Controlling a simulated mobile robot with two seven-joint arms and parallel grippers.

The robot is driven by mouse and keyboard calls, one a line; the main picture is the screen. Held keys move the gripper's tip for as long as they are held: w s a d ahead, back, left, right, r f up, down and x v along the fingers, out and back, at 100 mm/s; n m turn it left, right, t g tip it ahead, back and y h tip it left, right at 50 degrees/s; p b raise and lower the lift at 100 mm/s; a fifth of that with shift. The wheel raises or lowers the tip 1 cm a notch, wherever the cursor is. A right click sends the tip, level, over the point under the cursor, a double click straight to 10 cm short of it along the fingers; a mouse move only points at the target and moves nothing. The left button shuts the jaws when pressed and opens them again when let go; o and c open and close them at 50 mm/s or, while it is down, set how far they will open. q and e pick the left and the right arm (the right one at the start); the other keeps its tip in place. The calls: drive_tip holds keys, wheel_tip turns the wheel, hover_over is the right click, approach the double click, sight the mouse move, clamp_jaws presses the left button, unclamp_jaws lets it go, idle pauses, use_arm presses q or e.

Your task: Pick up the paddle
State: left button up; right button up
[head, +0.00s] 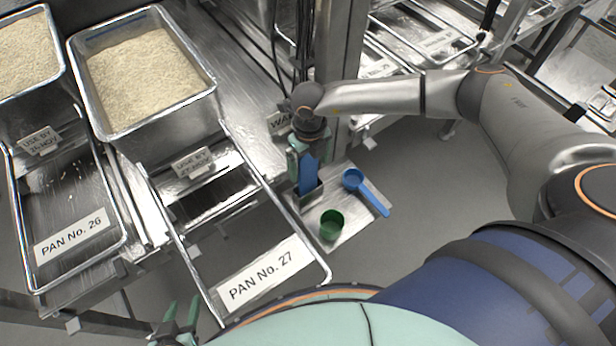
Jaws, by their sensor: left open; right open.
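The blue paddle (307,177) stands upright in a small metal holder (311,196) at the end of the steel counter, below the wall post. My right gripper (298,160) is right at the paddle's upper part, pointing down. It is open. One teal finger shows on the paddle's left side, and the gripper hides the paddle's top. I cannot tell whether the finger touches it. My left gripper (182,318) is open and empty at the bottom edge, far from the paddle.
A blue scoop (354,180) and a green cup (331,225) are close to the right of the holder. Rice pans (146,125) stand at the left, above the empty trays labelled PAN No. 26 (40,262) and PAN No. 27 (215,270). A metal post (340,50) rises behind my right gripper.

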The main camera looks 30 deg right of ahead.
drive_tip(key=shift+f, duration=0.45)
drive_tip(key=shift+c, duration=0.2)
drive_tip(key=c, duration=1.4)
